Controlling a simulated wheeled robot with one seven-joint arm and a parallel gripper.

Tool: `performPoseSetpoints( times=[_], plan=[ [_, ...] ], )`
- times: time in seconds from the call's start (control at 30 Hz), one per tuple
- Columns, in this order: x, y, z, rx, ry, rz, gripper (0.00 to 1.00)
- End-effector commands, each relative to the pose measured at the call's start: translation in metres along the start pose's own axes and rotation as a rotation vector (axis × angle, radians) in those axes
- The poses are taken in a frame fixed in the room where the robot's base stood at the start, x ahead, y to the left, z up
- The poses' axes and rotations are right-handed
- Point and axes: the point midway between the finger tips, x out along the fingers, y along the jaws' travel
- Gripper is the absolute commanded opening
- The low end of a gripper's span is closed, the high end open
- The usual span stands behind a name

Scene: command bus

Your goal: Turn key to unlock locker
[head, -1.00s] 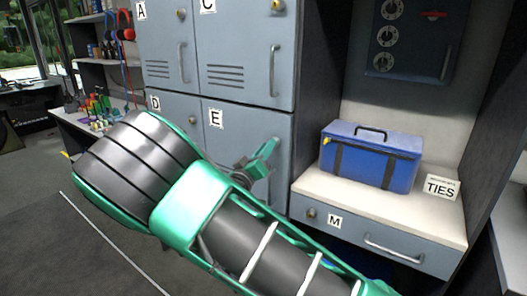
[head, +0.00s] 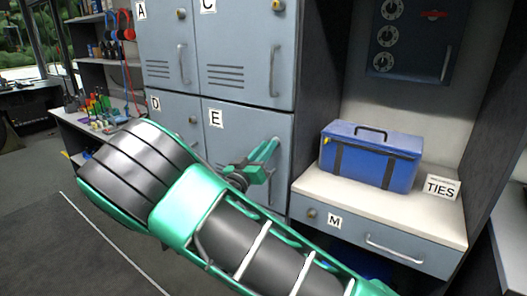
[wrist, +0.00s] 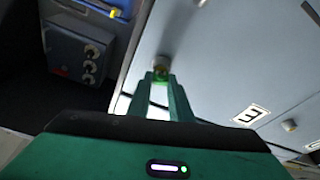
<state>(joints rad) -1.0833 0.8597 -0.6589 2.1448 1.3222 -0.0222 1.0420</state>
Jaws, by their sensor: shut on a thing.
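Locker E (head: 232,175) is a grey-blue door that looks closed, with a letter label and a vertical handle partly behind my arm. Its round lock (wrist: 161,62) shows in the wrist view at the tips of my fingers. A small yellow-green piece, seemingly the key (wrist: 160,74), sits between the fingertips at the lock. My gripper (wrist: 159,82) is shut on it; the gripper also shows in the head view (head: 274,148), up against the upper right of door E. The fingers hide most of the key, so its exact angle cannot be told.
Lockers A, C and D (head: 178,112) surround locker E and look closed. To the right, a blue bag (head: 370,155) stands on a white counter (head: 440,215) above drawer M (head: 350,229). A panel with dials (head: 410,45) is above.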

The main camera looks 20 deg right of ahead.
Motion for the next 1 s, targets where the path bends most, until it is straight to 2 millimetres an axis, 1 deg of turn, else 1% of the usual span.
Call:
performPoseSetpoints(
  times=[0.3, 0.63, 0.73, 0.77, 0.8, 0.83, 1.0],
  plan=[
    [0.0004, 0.0000, -0.0001, 0.270, 0.001, 0.071, 0.03],
    [0.0003, -0.0001, -0.0004, 0.301, 0.001, 0.078, 0.03],
    [0.0005, -0.0002, -0.0002, 0.369, 0.000, 0.096, 0.03],
    [0.0004, 0.0001, -0.0001, 0.373, 0.000, 0.097, 0.23],
    [0.0003, 0.0002, -0.0001, 0.370, 0.000, 0.096, 0.33],
    [0.0002, 0.0002, -0.0001, 0.370, 0.000, 0.096, 0.40],
    [0.0001, -0.0001, -0.0001, 0.369, 0.000, 0.095, 0.41]
  ],
)
